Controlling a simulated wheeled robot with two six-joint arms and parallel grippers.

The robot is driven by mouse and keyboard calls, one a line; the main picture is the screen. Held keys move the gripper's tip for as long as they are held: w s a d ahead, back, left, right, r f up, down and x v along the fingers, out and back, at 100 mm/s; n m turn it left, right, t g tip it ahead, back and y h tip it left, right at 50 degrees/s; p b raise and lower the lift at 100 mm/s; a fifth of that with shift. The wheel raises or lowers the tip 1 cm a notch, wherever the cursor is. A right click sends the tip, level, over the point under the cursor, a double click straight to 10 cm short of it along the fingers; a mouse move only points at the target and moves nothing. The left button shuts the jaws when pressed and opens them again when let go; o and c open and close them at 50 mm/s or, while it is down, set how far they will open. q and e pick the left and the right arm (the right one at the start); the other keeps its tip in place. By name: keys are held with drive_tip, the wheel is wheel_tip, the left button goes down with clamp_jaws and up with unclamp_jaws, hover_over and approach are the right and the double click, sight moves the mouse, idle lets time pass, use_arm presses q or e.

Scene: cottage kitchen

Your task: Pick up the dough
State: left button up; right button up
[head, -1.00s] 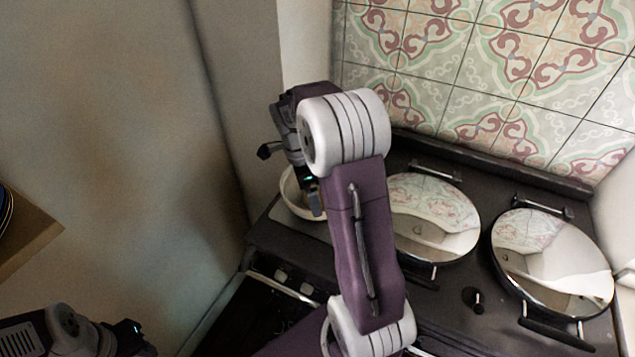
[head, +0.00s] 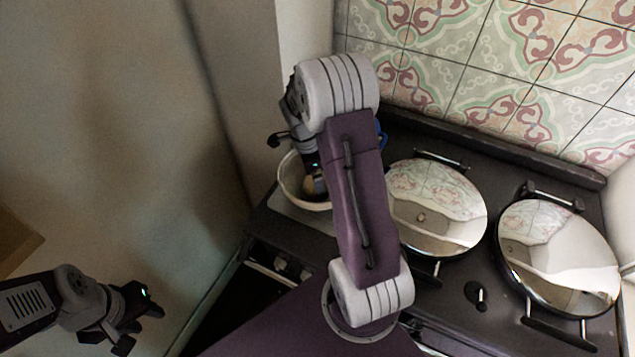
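A pale bowl (head: 287,187) stands at the back left corner of the dark stove top. A tan lump, seemingly the dough (head: 309,186), shows inside it, partly covered by my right gripper. My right gripper (head: 316,182) points down into the bowl at the dough. Its fingertips are mostly hidden by my own arm and the bowl, so I cannot tell whether it touches or grips the dough. My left gripper (head: 138,328) is at the lower left, away from the stove, with its fingers apart and nothing between them.
Two round mirror-like stove lids (head: 436,207) and (head: 558,258) with black handles lie right of the bowl. A small blue thing (head: 382,135) shows behind my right arm. A wall rises close left of the bowl; a tiled wall is behind. A brown edge (head: 15,240) is at far left.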

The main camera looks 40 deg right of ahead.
drive_tip(key=shift+s+f, duration=0.2)
drive_tip(key=shift+f, duration=0.8)
drive_tip(key=shift+d+f, duration=0.1)
drive_tip(key=shift+f, duration=0.05)
drive_tip(key=shift+w, duration=0.1)
drive_tip(key=c, duration=1.9)
wheel_tip(320, 180, up, 10)
drive_tip(key=shift+r+b, duration=0.1)
drive_tip(key=shift+b, duration=0.2)
drive_tip(key=shift+c, duration=0.2)
wheel_tip(320, 180, up, 2)
drive_tip(key=shift+r+p, duration=0.2)
drive_tip(key=shift+p, duration=1.05)
